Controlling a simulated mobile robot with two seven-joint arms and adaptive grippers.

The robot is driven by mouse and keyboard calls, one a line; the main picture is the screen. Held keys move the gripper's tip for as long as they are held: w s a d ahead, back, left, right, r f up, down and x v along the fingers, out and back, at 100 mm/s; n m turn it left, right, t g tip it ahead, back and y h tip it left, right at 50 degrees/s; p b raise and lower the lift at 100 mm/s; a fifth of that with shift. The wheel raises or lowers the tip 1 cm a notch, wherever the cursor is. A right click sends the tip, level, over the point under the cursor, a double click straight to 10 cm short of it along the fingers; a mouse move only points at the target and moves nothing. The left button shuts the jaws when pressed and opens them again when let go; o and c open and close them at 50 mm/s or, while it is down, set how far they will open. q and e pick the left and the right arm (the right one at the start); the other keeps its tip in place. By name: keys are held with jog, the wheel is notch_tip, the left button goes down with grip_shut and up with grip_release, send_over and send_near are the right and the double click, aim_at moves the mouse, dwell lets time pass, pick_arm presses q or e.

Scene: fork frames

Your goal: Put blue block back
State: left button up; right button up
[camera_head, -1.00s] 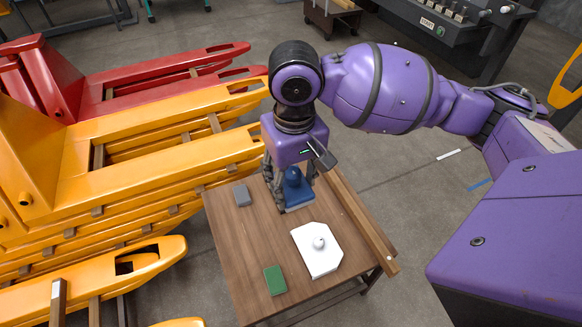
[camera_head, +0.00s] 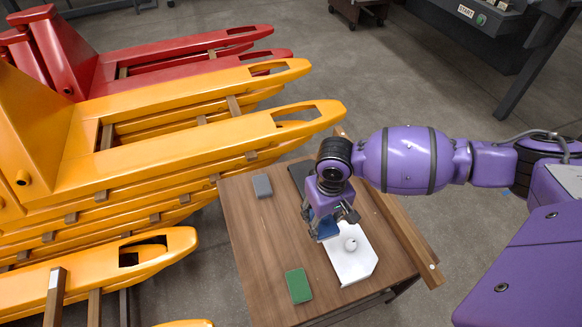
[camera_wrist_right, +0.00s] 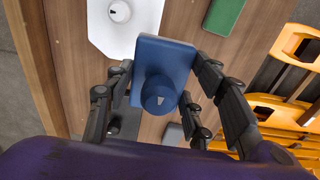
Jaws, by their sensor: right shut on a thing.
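My right gripper (camera_head: 326,218) is shut on the blue block (camera_head: 326,231), a flat block with a round knob. In the right wrist view the blue block (camera_wrist_right: 180,58) sits between the fingers of my right gripper (camera_wrist_right: 165,85), its knob facing the camera. In the head view the block shows beside the upper left edge of a white plate; I cannot tell how high it is above the table. My left gripper is not in view.
The white plate (camera_head: 358,268) with a round knob, a green block (camera_head: 298,286) and a grey block (camera_head: 262,186) are on the wooden table (camera_head: 250,240). A dark flat piece (camera_head: 298,171) lies behind the gripper. A wooden rail (camera_head: 408,237) runs along the right edge. Orange frames (camera_head: 200,135) stand left.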

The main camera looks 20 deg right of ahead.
jog(key=w+a+f, duration=0.2)
jog(key=a, duration=0.1)
jog(key=w+a+f+b, duration=0.1)
jog(key=w+a+f, duration=0.2)
jog(key=w+a+f+b, duration=0.1)
jog(key=w+a+f, duration=0.2)
jog(key=a, duration=0.1)
jog(key=shift+w+a+f+b, duration=0.2)
jog(key=shift+a+f+b, duration=0.1)
jog(key=shift+f, duration=0.15)
jog(key=f, duration=0.3)
jog(key=shift+w+a, duration=0.3)
jog(key=shift+f, duration=0.3)
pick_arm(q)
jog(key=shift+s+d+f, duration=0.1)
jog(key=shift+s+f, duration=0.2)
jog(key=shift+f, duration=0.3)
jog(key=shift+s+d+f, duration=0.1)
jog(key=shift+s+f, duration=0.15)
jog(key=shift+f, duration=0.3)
pick_arm(e)
jog(key=shift+s, duration=0.1)
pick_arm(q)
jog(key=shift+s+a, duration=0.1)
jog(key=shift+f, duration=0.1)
pick_arm(e)
jog(key=shift+f, duration=0.15)
